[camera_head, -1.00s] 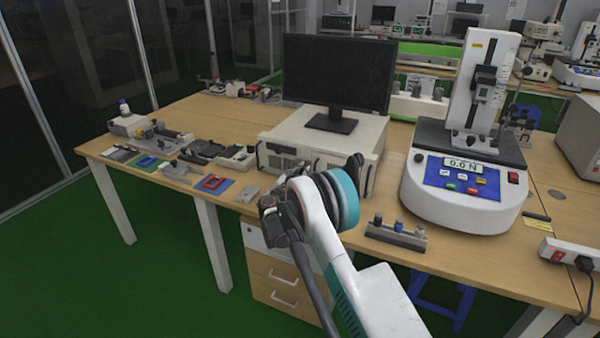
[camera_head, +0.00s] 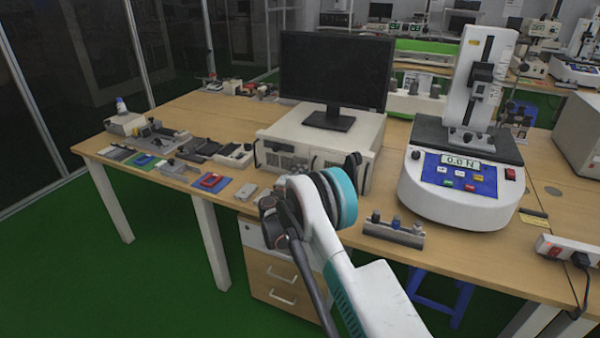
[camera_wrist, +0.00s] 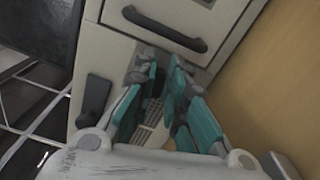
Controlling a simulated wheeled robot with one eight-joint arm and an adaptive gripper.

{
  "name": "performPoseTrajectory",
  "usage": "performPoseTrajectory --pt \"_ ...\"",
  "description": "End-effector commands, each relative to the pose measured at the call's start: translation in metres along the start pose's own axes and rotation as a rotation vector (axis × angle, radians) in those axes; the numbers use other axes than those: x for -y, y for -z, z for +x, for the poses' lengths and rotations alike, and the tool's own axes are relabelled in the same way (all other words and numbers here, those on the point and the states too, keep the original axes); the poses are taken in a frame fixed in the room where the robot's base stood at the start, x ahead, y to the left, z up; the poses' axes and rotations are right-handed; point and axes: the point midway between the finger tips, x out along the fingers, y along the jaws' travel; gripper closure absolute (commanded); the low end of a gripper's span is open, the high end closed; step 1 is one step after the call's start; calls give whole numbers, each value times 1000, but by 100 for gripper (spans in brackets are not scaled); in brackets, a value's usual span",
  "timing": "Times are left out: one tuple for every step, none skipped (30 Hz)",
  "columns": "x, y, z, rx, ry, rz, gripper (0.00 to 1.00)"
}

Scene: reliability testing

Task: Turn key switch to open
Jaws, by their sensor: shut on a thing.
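The white computer case (camera_head: 310,140) stands on the wooden table under the monitor. In the wrist view its beige front panel (camera_wrist: 195,52) fills much of the picture, with a dark handle (camera_wrist: 165,30) across it. My gripper (camera_wrist: 164,68) reaches to this panel, its teal fingers close together around something small that they hide. It fits the key switch, but I cannot make out the key or its angle. In the head view my own arm covers the fingers and part of the case front.
A black monitor (camera_head: 335,70) stands on the case. A force tester (camera_head: 450,195) stands to the right, with a small grey fixture (camera_head: 393,232) at the table's front edge.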

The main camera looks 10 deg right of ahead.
Motion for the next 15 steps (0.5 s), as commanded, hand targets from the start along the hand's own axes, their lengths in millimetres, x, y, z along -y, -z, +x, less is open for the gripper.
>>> performPoseTrajectory --pt "2 0 0 1 1 30 100" --pt "2 0 0 1 1 49 100" --pt "2 0 0 1 1 72 100" --pt "3 0 0 1 1 89 100" --pt "3 0 0 1 1 103 100" --pt "3 0 0 1 1 122 100" --pt "3 0 0 1 1 134 100" --pt "4 0 0 1 1 146 100" --pt "4 0 0 1 1 159 100" --pt "4 0 0 1 1 168 100" --pt "4 0 0 1 1 176 100" --pt "4 0 0 1 1 185 100" --pt "4 0 -1 1 1 190 100" --pt "4 0 -1 1 1 196 100" --pt "5 0 -1 1 1 201 100"
